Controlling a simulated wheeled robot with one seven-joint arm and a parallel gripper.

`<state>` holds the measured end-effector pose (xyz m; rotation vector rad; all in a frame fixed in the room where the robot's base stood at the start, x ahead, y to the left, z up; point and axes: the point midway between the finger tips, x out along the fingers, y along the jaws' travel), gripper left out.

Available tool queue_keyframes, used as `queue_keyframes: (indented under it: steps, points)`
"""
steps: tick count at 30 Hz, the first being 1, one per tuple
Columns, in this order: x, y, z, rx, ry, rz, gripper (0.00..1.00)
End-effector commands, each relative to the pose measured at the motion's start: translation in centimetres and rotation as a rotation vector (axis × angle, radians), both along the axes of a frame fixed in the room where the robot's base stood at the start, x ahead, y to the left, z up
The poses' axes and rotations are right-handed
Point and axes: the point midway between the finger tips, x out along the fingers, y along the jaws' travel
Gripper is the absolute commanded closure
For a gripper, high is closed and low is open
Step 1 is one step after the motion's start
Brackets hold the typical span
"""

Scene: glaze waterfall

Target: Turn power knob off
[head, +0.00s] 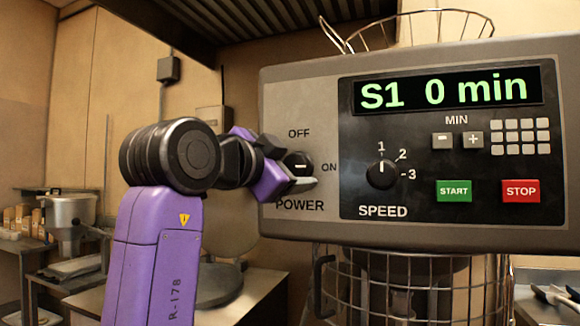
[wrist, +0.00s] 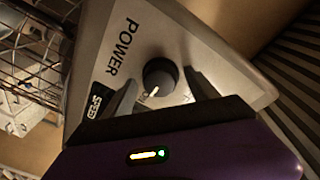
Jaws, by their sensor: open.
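The power knob (head: 299,160) is a dark round knob on the left of the grey control panel (head: 400,225), between the OFF label above and the POWER label below. Its white mark lies level, on the side of the ON label. The knob also shows in the wrist view (wrist: 161,74), its mark pointing down-left there. My purple gripper (head: 294,167) is at the knob from the left, open. In the wrist view its two dark fingers stand on either side of the knob, with the knob between their tips. I cannot tell whether either finger touches it.
The lit display (head: 450,91) reads "S1 0 min". The speed knob (head: 382,174) sits right of the power knob, with a green START button (head: 454,191) and a red STOP button (head: 521,191) further right. A wire guard (head: 400,290) is below the panel.

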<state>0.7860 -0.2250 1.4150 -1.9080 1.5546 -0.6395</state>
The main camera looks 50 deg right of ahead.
Motion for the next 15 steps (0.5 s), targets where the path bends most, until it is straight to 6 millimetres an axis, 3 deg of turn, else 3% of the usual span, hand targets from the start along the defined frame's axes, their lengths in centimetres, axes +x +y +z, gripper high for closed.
queue_keyframes:
  steps: [2, 11, 15]
  points:
    - [0.00, 0.02, 0.01, 0.000, 0.000, 0.000, 0.32]
    - [-0.02, 0.02, -0.04, 0.001, 0.000, -0.001, 0.91]
    - [-0.05, 0.00, -0.06, 0.001, 0.004, -0.001, 0.93]
